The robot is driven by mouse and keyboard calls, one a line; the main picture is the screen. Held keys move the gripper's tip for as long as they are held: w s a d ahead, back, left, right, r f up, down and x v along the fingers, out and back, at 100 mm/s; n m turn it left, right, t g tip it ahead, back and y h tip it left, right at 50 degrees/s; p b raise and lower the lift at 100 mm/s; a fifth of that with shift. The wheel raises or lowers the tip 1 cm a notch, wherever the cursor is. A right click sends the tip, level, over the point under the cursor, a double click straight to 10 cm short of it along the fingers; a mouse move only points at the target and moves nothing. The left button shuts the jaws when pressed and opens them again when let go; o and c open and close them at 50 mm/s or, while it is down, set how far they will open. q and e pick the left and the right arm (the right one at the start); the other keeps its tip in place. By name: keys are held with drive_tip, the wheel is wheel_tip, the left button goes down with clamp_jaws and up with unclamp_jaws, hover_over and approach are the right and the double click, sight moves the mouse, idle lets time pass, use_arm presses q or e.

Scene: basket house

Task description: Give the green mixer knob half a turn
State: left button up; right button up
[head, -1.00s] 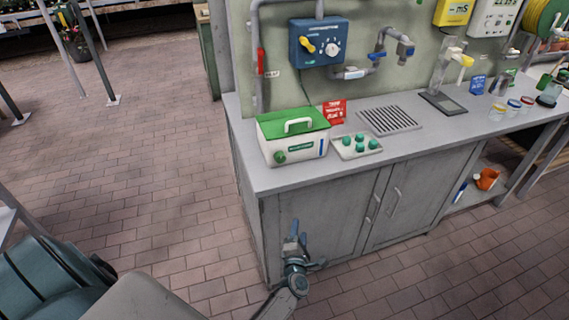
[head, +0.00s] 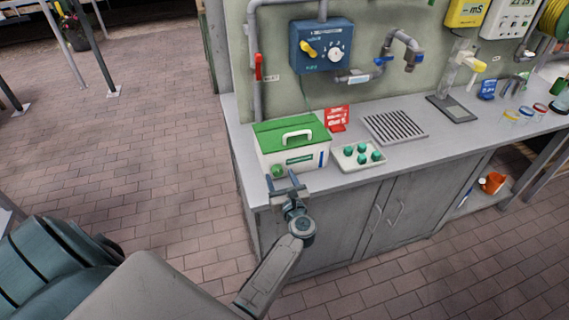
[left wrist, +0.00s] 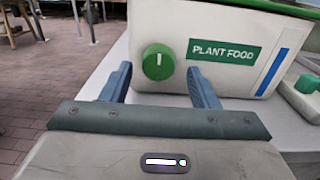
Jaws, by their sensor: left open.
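The green mixer knob (left wrist: 158,62) is on the front of a white box with a green lid, the plant food mixer (head: 304,159). A white mark on the knob points straight up in the left wrist view. In the head view the knob (head: 277,170) shows at the lower left of the box front. My left gripper (head: 285,183) is open in front of the knob. In the left wrist view its two blue fingers (left wrist: 158,85) stand left and right below the knob, apart from it. My right gripper is not in view.
A white tray with green pods (head: 342,165) stands right of the mixer on the grey counter (head: 420,150). A red sign (head: 337,117) stands behind it, and a drain grille (head: 394,126) lies farther right. A blue wall box (head: 322,45) hangs above.

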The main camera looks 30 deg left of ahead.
use_arm(q)
drive_tip(key=shift+w+a+r, duration=0.1)
drive_tip(key=shift+w+a, duration=0.15)
drive_tip(key=shift+a, duration=0.15)
drive_tip(key=shift+s, duration=0.1)
drive_tip(key=shift+c, duration=1.3)
drive_tip(key=c, duration=0.7)
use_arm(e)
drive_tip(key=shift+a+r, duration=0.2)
